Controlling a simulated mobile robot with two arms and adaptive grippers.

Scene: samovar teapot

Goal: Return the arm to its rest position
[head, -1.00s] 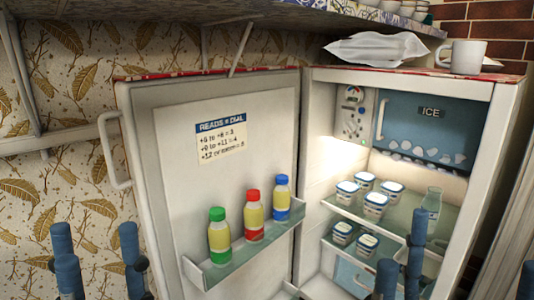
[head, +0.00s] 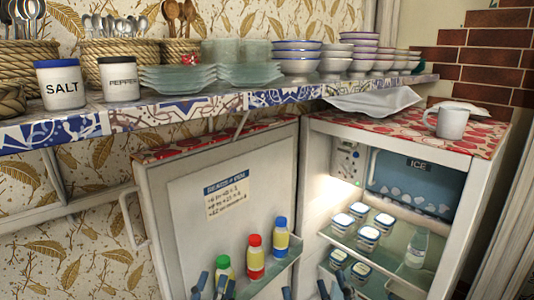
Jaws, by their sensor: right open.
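My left gripper (head: 243,290) shows only as blue-grey fingertips at the bottom edge, in front of the open fridge door. Its fingers are apart with nothing seen between them. My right gripper (head: 360,289) is at the bottom edge, in front of the lower fridge shelves. Its fingertips are apart, and I see nothing held. Both arms and the rest of both grippers are below the view.
The white fridge door (head: 180,200) stands open, with green-, red- and blue-capped bottles on its shelf. Several tubs and a glass bottle (head: 417,248) stand inside. A mug (head: 450,122) is on top. A crowded tiled shelf (head: 180,108) crosses above the door.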

